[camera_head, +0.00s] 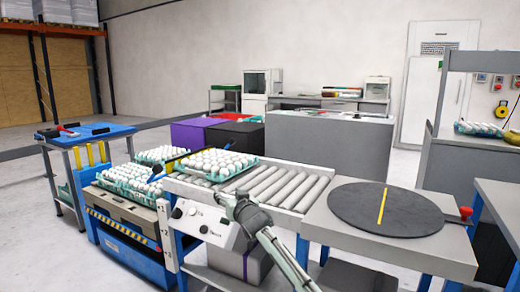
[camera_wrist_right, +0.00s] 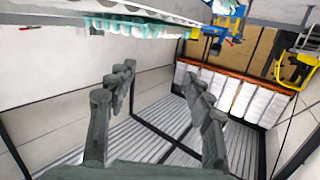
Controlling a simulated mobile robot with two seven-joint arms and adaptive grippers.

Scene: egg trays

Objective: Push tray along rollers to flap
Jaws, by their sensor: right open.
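A teal tray of white eggs (camera_head: 208,177) sits at the left end of the roller conveyor (camera_head: 262,190). My right gripper (camera_head: 233,201) is at the conveyor's near side, just below and right of this tray in the head view. It appears apart from the tray. In the right wrist view the right gripper (camera_wrist_right: 158,76) has its fingers spread with nothing between them. A teal tray edge (camera_wrist_right: 140,28) runs along the top of that view. I cannot make out a flap for certain. My left gripper is not in view.
A dark round disc (camera_head: 378,213) with a yellow stripe lies right of the rollers. The rollers between tray and disc are clear. More egg trays (camera_head: 128,186) stand on the blue-based unit at left. A control panel (camera_head: 205,222) faces front below the rollers.

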